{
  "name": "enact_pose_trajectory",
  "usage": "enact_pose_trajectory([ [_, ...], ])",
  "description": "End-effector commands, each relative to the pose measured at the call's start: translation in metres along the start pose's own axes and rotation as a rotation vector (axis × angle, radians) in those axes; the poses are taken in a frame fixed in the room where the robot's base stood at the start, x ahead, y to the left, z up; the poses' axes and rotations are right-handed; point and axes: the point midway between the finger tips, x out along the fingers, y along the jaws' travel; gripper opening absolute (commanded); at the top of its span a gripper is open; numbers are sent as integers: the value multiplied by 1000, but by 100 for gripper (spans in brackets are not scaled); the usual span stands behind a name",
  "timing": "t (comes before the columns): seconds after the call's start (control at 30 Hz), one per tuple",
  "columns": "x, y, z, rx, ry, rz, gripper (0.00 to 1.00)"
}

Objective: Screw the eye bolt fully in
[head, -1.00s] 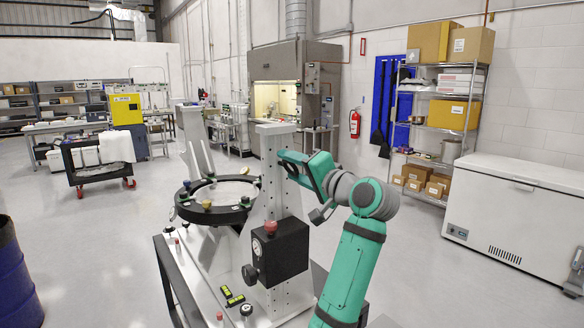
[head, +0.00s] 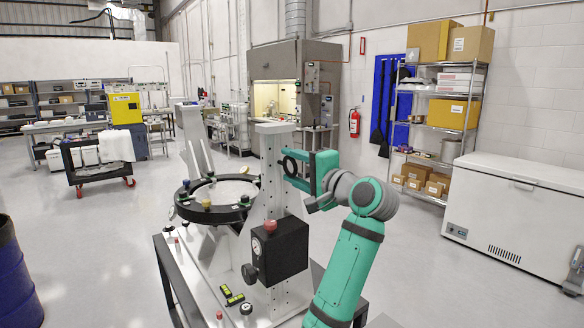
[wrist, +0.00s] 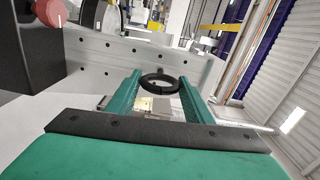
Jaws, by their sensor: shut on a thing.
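The eye bolt (head: 284,161) shows as a black ring on the right side of the upright grey plate (head: 270,152) of the mirror fixture. In the wrist view the eye bolt (wrist: 160,91) sits between my two green fingers, its ring facing partly toward the camera. My gripper (head: 297,170) is shut on it, one finger above and one below in the head view. My gripper (wrist: 158,82) also shows in the wrist view, pointing at the plate. The bolt's shank is hidden, so its depth cannot be told.
A black box with a red knob (head: 270,225) is fixed to the plate below my gripper; the box (wrist: 28,55) is at left in the wrist view. The black mirror ring (head: 217,213) stands left of the plate. Open floor lies to the right, before a white freezer (head: 515,205).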

Motion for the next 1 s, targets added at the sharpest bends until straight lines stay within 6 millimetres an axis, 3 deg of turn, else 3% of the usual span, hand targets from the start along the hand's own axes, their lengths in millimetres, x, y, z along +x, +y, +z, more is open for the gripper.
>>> enact_pose_trajectory([
  [0.17,0,3,1,1,-4,6,24],
  [0.2,0,3,1,1,-4,6,49],
  [0.27,0,3,1,1,-4,6,64],
  [0.3,0,3,1,0,-3,5,66],
  [0.67,-5,1,0,-1,0,2,66],
  [1.0,-62,1,-1,-1,3,2,66],
])
